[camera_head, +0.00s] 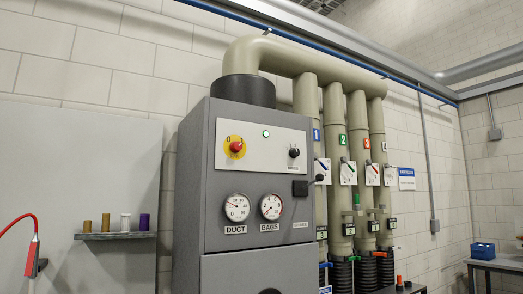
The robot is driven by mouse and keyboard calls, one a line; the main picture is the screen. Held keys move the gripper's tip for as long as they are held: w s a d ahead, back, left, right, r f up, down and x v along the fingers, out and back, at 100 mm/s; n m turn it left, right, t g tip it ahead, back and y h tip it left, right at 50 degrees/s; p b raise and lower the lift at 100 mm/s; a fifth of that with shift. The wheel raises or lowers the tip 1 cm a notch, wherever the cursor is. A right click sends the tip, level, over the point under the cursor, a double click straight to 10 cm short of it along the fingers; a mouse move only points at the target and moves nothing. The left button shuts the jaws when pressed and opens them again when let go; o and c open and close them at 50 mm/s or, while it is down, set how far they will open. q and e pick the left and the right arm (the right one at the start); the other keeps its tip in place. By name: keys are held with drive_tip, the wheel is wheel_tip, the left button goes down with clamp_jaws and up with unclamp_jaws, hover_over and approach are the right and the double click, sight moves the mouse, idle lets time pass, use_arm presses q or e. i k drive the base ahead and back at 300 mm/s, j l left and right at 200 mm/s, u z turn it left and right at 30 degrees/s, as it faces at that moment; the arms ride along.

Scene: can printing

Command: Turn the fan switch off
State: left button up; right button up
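A grey cabinet (190,235) stands in the middle with a light control panel (262,163) on its upper front. A small black rotary knob (294,152) sits at the panel's right and looks like the fan switch; its small label is too blurred to read. A green lamp (266,133) is lit at the panel's top. A red button (236,146) on a yellow disc is at the panel's left. Two gauges, DUCT (237,207) and BAGS (271,206), are below. Neither gripper is in view.
Several beige pipes (333,110) with numbered gate levers stand right of the cabinet. At left, a small shelf (115,235) holds several spools, and a red-handled tool (33,256) hangs on a red hose. A blue bin (483,250) sits on a table (500,262) at far right.

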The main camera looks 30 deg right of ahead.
sight(236, 146)
drive_tip(key=i+l+u, duration=0.1)
drive_tip(key=l, duration=0.3)
drive_tip(key=i+l, duration=0.2)
drive_tip(key=l, duration=0.15)
drive_tip(key=i+l+u, duration=0.15)
drive_tip(key=l, duration=0.25)
